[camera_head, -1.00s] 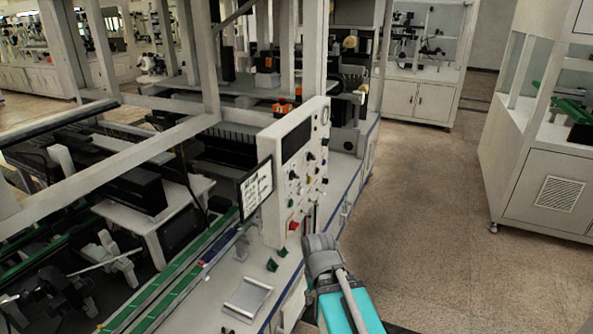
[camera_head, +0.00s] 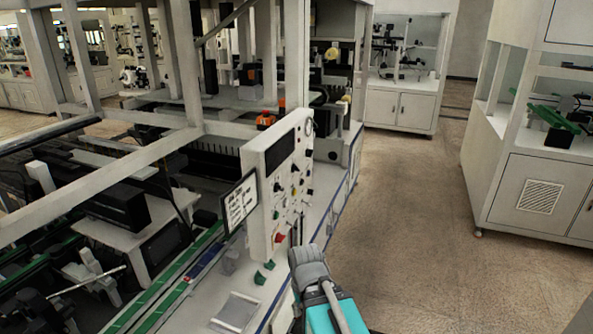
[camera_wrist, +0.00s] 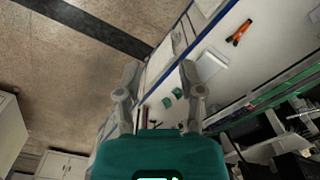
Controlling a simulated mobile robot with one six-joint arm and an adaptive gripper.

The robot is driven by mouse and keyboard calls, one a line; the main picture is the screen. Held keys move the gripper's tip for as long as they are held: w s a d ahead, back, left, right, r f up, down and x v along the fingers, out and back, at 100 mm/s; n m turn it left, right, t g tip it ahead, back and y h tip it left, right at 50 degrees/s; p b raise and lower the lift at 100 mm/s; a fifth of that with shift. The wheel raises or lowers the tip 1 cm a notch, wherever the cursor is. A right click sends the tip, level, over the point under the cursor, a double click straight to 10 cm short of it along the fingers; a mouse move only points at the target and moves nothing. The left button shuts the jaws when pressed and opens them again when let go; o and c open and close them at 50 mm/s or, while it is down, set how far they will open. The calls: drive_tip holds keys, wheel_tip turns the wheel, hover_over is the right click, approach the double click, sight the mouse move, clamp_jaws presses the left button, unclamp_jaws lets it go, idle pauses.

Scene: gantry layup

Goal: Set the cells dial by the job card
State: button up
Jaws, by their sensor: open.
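A white control panel (camera_head: 256,190) stands upright on the bench in the head view, with several dials, knobs and a dark display on its face. I see the face at a steep angle, so labels and dial settings cannot be read, and I cannot tell which dial is the cells dial. The job card (camera_head: 239,201), a black-framed white board, stands just left of the panel; its lines are too small to read. My gripper (camera_wrist: 160,76) is open and empty in the wrist view, its two fingers apart over the bench edge. In the head view I cannot make out its fingers.
Two small green pieces (camera_wrist: 173,98) lie on the white bench near a pale tray (camera_wrist: 212,65). An orange-and-black tool (camera_wrist: 239,33) lies farther along. Gantry beams fill the left. The floor (camera_head: 400,210) right of the bench is clear up to a white cabinet (camera_head: 540,190).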

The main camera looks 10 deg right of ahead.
drive_tip(key=shift+w, duration=0.1)
drive_tip(key=n+t+y+p, duration=0.9)
drive_tip(key=n+t+p, duration=0.3)
drive_tip(key=n, duration=0.5)
approach(299, 169)
drive_tip(key=v, duration=0.5)
drive_tip(key=shift+w+r, duration=0.15)
drive_tip(key=shift+r, duration=0.05)
drive_tip(key=shift+a, duration=0.1)
drive_tip(key=b+x, duration=0.4)
drive_tip(key=x, duration=0.9)
drive_tip(key=shift+w+a+f, duration=0.2)
drive_tip(key=shift+a, duration=0.1)
